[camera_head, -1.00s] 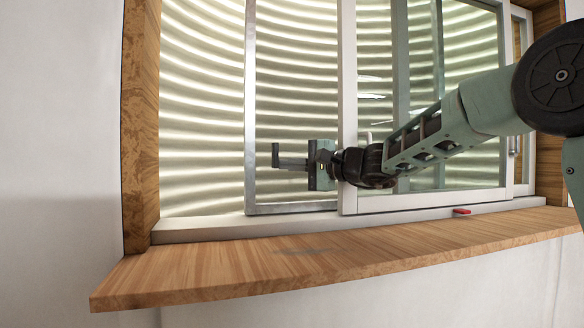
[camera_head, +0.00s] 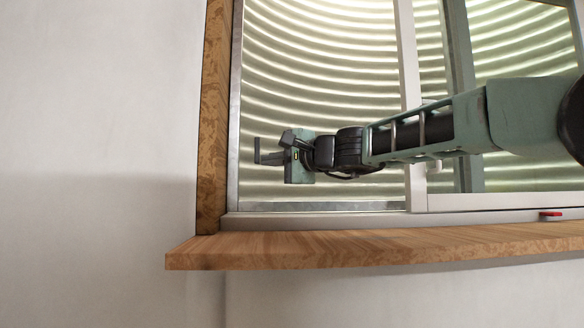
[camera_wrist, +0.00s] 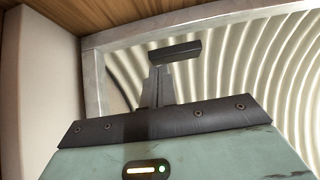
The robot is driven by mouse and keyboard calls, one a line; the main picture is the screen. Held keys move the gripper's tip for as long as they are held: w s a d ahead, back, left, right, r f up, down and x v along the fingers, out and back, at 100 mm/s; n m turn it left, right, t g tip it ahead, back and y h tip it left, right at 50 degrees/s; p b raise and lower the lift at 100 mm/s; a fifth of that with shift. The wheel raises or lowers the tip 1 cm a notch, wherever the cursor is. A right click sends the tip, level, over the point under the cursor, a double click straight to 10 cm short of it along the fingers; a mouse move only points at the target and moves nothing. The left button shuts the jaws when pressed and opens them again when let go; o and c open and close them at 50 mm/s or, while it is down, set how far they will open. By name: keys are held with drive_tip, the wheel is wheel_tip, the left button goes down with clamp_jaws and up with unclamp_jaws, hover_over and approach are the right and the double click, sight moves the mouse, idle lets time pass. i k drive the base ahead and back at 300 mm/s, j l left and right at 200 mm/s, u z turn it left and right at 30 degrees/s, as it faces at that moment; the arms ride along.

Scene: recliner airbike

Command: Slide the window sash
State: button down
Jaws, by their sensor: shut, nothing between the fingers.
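The grey metal-framed sash (camera_head: 236,110) stands with its left stile close against the wooden jamb at left. Its bottom rail (camera_head: 320,207) runs behind the white-framed sash (camera_head: 411,90) to the right. My gripper (camera_head: 258,152) is shut and empty, just right of the grey stile and in front of the pane area. In the wrist view, the closed fingers (camera_wrist: 174,52) lie near a corner of the grey frame (camera_wrist: 97,75). I cannot tell whether they touch it. My arm hides part of the white sash and its handle (camera_head: 433,166).
The wooden sill (camera_head: 300,250) juts out below the window. The wooden jamb (camera_head: 213,110) and plain white wall (camera_head: 100,140) stand at left. A small red piece (camera_head: 550,213) sits on the lower track at right. Ribbed, lit material shows behind the window.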

sight(417, 201)
drive_tip(key=k+l, duration=0.5)
drive_tip(key=l, duration=0.25)
drive_tip(key=k+l, duration=0.3)
